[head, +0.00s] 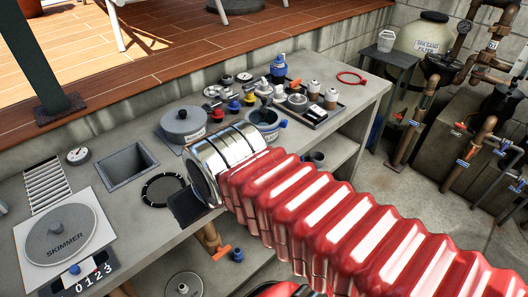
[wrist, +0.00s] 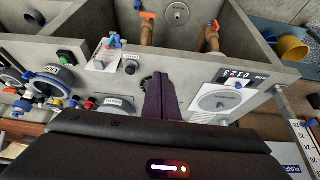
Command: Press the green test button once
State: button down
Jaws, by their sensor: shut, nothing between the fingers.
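The green button (wrist: 66,57) shows in the wrist view as a small green disc on a dark housing, at the left on the grey counter face. In the head view I cannot make it out; my arm covers that part of the counter. My gripper (wrist: 159,82) is shut and empty, its dark fingers pointing up in the wrist view. It is well to the right of the green button there and apart from it. In the head view a dark part of my gripper (head: 187,206) shows at the counter's front edge.
The head view shows a skimmer lid (head: 62,234), a black ring (head: 163,189), a grey pot (head: 184,124) and several valves on the counter.

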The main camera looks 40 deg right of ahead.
jog(key=shift+w, duration=0.1)
jog(key=w+d+f+m+y, duration=0.15)
jog(key=w+d+m, duration=0.25)
jog(key=w+d, duration=0.8)
jog(key=w+d+f+m+t, duration=0.1)
jog(key=d, duration=0.8)
jog(key=w+d+f+m+t, duration=0.1)
jog(key=w+d+m+t, duration=0.1)
jog(key=d, duration=0.8)
jog(key=shift+d+f+m+t, duration=0.15)
jog(key=shift+d+m+t, duration=0.05)
jog(key=shift+m+t, duration=0.1)
jog(key=shift+f, duration=0.15)
jog(key=shift+f, duration=4.25)
